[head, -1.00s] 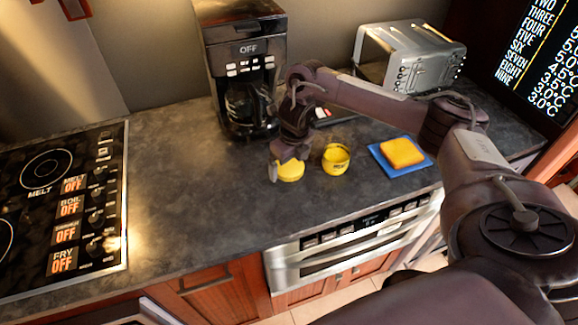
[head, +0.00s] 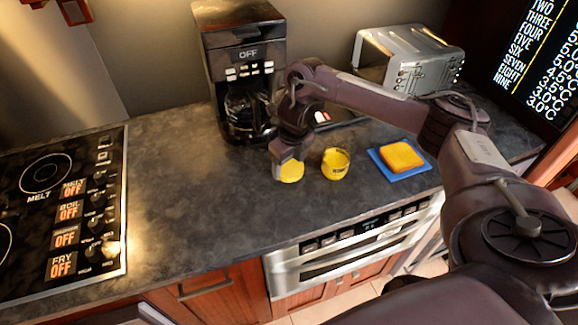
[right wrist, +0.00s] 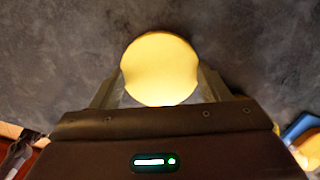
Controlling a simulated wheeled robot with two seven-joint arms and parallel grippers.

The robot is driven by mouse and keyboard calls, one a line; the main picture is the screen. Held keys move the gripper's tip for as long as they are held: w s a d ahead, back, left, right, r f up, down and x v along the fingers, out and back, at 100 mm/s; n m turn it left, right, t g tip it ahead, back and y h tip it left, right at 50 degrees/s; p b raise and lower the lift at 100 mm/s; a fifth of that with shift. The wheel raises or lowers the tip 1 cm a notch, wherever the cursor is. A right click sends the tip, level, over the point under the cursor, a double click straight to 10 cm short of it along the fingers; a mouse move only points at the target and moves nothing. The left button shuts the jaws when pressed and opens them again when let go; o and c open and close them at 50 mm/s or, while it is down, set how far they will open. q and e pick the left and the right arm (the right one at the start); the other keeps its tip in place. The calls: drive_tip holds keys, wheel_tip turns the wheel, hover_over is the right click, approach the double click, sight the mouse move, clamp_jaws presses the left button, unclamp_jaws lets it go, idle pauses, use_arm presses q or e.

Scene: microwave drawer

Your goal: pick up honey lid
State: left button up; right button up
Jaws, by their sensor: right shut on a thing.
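The honey lid is a round yellow disc (head: 291,172) at the tip of my right gripper (head: 286,163), on or just over the dark counter. In the right wrist view the lid (right wrist: 160,68) sits between the two fingers of my right gripper (right wrist: 160,88), which are shut on its sides. An open yellow honey jar (head: 335,163) stands just right of the lid, apart from it. I cannot tell whether the lid touches the counter. My left gripper is not in view.
A blue board (head: 401,171) with a yellow-orange bread slice (head: 402,155) lies right of the jar. A coffee maker (head: 240,75) and a silver toaster (head: 410,62) stand behind. A stove (head: 65,205) is at left. The counter (head: 190,200) between stove and lid is clear.

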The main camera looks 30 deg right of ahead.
sight(289, 167)
wheel_tip(289, 167, up, 19)
drive_tip(key=p, duration=0.6)
drive_tip(key=shift+f, duration=0.2)
